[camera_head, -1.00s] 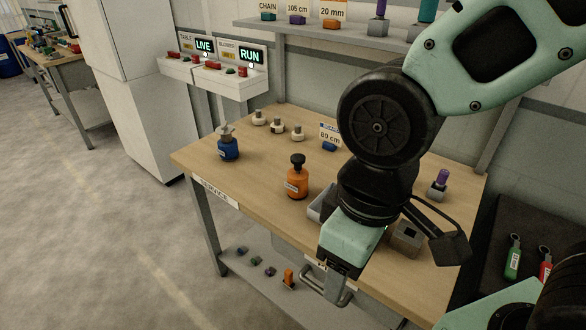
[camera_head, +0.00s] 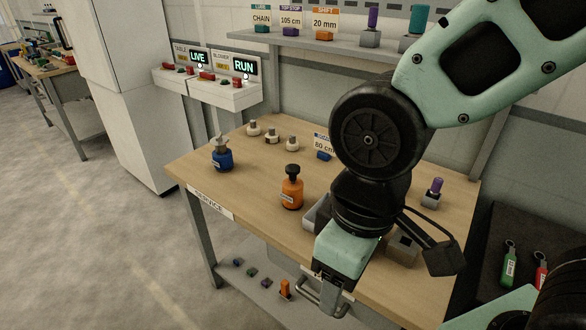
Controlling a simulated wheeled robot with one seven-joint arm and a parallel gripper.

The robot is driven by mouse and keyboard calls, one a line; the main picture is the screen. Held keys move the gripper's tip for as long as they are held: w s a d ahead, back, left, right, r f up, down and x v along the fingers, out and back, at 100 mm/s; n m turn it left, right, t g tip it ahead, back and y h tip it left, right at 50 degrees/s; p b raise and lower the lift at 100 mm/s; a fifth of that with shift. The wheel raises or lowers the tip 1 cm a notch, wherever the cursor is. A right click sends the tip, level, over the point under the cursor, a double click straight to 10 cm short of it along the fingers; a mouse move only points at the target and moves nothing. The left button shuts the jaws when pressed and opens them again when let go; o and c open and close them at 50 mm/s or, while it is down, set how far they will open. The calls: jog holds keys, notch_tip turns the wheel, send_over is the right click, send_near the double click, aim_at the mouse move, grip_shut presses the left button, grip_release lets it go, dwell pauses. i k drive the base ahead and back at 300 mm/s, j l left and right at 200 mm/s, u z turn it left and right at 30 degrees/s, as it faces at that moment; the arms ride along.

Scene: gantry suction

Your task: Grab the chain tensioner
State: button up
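I cannot tell for sure which object is the chain tensioner. On the wall shelf, a card reading CHAIN (camera_head: 262,16) stands on a small teal block. Farther right there, a purple cylinder on a grey block (camera_head: 371,37) and a teal cylinder on a grey block (camera_head: 412,42) stand upright. My gripper (camera_head: 322,298) points down at the bench's front edge, below and in front of the shelf. I see nothing held.
The wooden bench (camera_head: 245,195) holds a blue bottle (camera_head: 222,158), an orange bottle (camera_head: 292,190), several small pale fittings, a grey tray (camera_head: 315,215) partly behind my arm, and a purple-topped piece (camera_head: 433,193). A control box (camera_head: 225,95) reads RUN. Open floor lies left.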

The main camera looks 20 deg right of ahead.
aim_at(292, 195)
jog(key=z, duration=0.45)
jog(key=i+j+z, duration=0.1)
jog(key=j+z, duration=0.15)
jog(key=j, duration=0.15)
jog(key=i+j+z, duration=0.2)
jog(key=j, duration=0.15)
jog(key=j+z, duration=0.25)
jog(key=j, duration=0.15)
jog(key=i+j, duration=0.1)
jog(key=j, duration=1.1)
